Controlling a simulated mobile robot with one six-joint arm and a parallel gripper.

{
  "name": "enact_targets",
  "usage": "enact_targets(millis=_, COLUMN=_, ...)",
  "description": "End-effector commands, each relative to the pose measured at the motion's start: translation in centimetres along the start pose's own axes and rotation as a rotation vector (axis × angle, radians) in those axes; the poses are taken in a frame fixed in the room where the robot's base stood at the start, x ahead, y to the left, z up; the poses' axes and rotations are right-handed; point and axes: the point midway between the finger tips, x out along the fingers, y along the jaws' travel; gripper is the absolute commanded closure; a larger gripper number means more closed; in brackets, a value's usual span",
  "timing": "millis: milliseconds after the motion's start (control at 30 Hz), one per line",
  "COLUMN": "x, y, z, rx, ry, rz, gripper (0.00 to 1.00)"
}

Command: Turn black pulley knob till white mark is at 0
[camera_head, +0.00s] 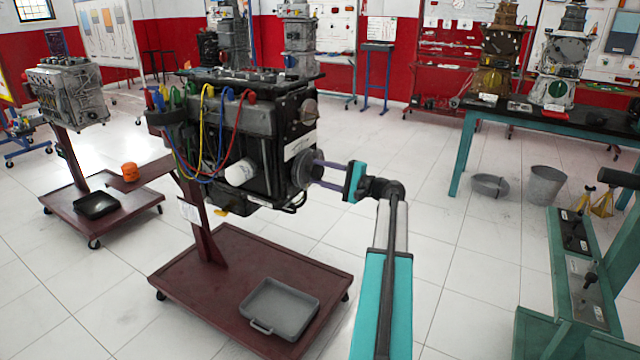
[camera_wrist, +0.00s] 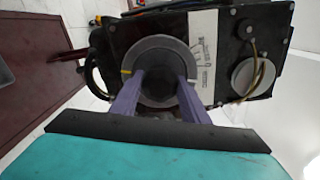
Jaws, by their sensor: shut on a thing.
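The engine (camera_head: 255,120) stands on a dark red stand. Its grey round pulley (camera_head: 299,172) is on the side facing my arm. In the wrist view the pulley (camera_wrist: 178,48) is seen face-on, with the black knob (camera_wrist: 158,82) at its centre. My gripper (camera_head: 316,172) reaches it from the right, its two purple fingers shut on the knob's sides; they also show in the wrist view (camera_wrist: 158,88). A small yellowish mark (camera_wrist: 126,72) shows at the pulley's left edge. A white scale label (camera_wrist: 203,45) is just right of the pulley; its figures are too small to read.
A grey tray (camera_head: 280,308) lies on the stand's base (camera_head: 215,325). Coloured cables (camera_head: 205,130) hang on the engine's near side, left of the pulley. A green bench (camera_head: 575,265) is at the right. Floor between is clear.

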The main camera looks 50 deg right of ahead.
Motion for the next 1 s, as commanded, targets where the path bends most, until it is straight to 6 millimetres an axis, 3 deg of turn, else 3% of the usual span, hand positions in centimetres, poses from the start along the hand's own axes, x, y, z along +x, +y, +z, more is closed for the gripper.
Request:
enact_targets(millis=33, x=-0.07, y=0.76, z=-0.08, rx=-0.038, ry=-0.002, rz=0.005, gripper=0.81)
enact_targets(millis=400, x=-0.05, y=0.54, z=0.01, rx=-0.242, ry=-0.003, rz=0.005, gripper=0.81)
enact_targets(millis=967, x=-0.01, y=0.39, z=0.10, rx=-0.284, ry=-0.004, rz=0.006, gripper=0.81)
enact_targets(millis=1000, x=-0.01, y=0.40, z=0.10, rx=-0.283, ry=-0.004, rz=0.006, gripper=0.57)
